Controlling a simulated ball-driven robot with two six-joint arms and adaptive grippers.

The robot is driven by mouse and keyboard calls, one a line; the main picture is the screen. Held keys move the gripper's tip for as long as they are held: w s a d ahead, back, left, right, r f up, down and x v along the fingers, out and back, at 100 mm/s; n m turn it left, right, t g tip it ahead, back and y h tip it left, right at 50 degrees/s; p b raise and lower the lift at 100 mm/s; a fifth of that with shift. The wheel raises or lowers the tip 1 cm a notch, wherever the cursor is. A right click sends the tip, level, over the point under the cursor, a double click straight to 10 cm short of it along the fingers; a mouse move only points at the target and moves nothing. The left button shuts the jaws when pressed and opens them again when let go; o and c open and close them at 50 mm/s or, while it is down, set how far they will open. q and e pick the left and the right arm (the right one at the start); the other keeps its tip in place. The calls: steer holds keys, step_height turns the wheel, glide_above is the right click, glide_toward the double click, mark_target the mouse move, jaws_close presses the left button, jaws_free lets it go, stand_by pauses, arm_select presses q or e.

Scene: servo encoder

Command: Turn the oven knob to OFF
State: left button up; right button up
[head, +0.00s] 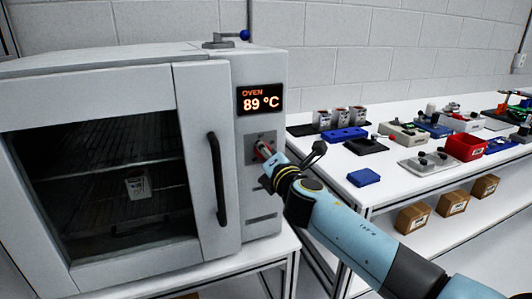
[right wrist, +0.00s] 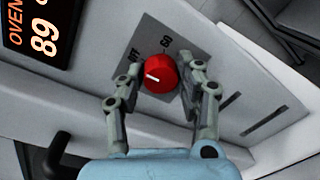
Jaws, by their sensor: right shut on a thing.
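The red oven knob (right wrist: 160,73) sits on a grey plate on the oven's front panel. Its white mark points toward the left in the right wrist view. The plate carries a "60" label at the top and another label at the left, partly hidden by a finger. My right gripper (right wrist: 166,72) is shut on the knob, one finger on each side. In the head view, the knob (head: 263,150) is partly covered by my right gripper (head: 266,152). The oven (head: 203,130) has a display (head: 260,99) reading 89 °C. My left gripper is not in view.
The oven door is shut, with a black vertical handle (head: 217,180) left of the knob. A white box (head: 138,186) stands inside. A white table (head: 345,158) at the right holds several boxes and devices, including a red bin (head: 466,147).

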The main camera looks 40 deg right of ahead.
steer(key=shift+f, duration=0.15)
steer(key=o, duration=1.1)
steer(key=shift+o, duration=0.2)
steer(key=v, duration=1.2)
